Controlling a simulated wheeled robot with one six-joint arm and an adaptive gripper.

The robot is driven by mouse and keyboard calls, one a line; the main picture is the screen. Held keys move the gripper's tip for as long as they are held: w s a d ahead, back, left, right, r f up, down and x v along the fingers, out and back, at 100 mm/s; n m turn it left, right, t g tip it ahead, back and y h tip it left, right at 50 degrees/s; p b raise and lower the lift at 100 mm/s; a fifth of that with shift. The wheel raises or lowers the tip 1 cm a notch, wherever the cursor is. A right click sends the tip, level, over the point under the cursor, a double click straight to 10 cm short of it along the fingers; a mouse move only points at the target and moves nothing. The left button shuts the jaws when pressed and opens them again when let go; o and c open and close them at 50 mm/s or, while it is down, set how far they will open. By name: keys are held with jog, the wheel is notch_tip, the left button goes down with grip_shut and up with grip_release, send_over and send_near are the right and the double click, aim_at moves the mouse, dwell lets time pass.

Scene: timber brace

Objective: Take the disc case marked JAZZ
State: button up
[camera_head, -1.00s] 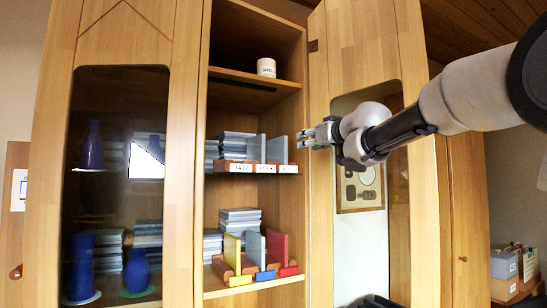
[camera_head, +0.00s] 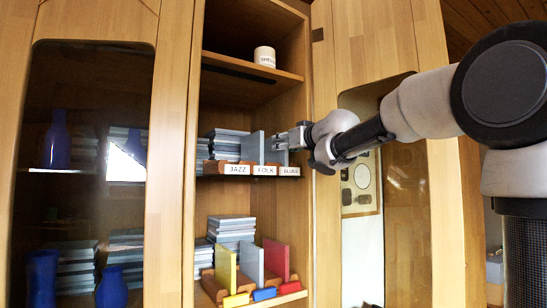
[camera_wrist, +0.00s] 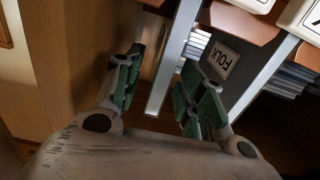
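In the head view the middle shelf holds a wooden rack with tags JAZZ (camera_head: 237,169), FOLK (camera_head: 265,170) and one that seems to read BLUES (camera_head: 289,170). A grey case (camera_head: 258,146) stands upright above the FOLK tag; the wrist view shows FOLK on its face (camera_wrist: 223,62). Another upright case (camera_wrist: 172,65) stands at the rack's right end; its marking is not visible. No upright case shows above the JAZZ tag. My gripper (camera_wrist: 163,95) is open, green-padded fingers either side of that right-hand case's edge. In the head view my gripper (camera_head: 300,137) partly hides this case.
Stacked cases (camera_head: 226,144) lie behind the rack. The shelf below holds yellow, grey and red upright pieces (camera_head: 276,259) and another stack. A white cup (camera_head: 265,56) stands on the shelf above. The open cabinet door (camera_head: 405,100) is close on the right.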

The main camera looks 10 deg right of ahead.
jog(key=x, duration=0.5)
jog(key=shift+w+a, duration=0.1)
jog(key=shift+w, duration=0.2)
grip_shut()
